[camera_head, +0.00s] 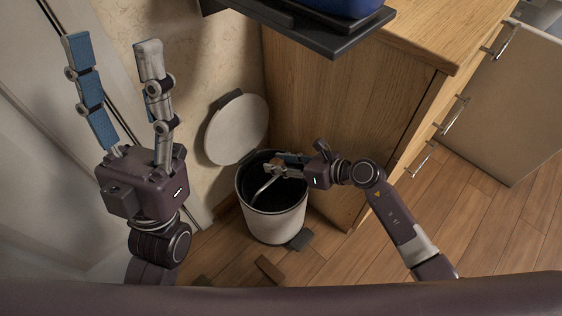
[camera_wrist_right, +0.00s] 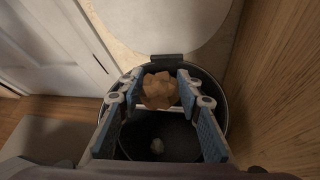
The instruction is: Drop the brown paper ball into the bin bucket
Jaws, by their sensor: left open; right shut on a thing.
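The bin bucket (camera_head: 272,222) is white with a dark inside and stands on the floor against the wooden cabinet. Its round white lid (camera_head: 236,131) is raised at the back. My right gripper (camera_head: 277,163) is over the bin's opening. In the right wrist view its fingers are shut on the brown paper ball (camera_wrist_right: 159,91), which is above the dark inside of the bin. In the head view the ball is mostly hidden by the fingers. My left gripper (camera_head: 110,50) is open and empty, raised at the left, away from the bin.
A wooden cabinet (camera_head: 340,110) with metal handles stands right of the bin. A dark shelf (camera_head: 300,25) juts out above. A pale door (camera_head: 40,130) is at the left. Wooden floor (camera_head: 480,225) is clear at the right.

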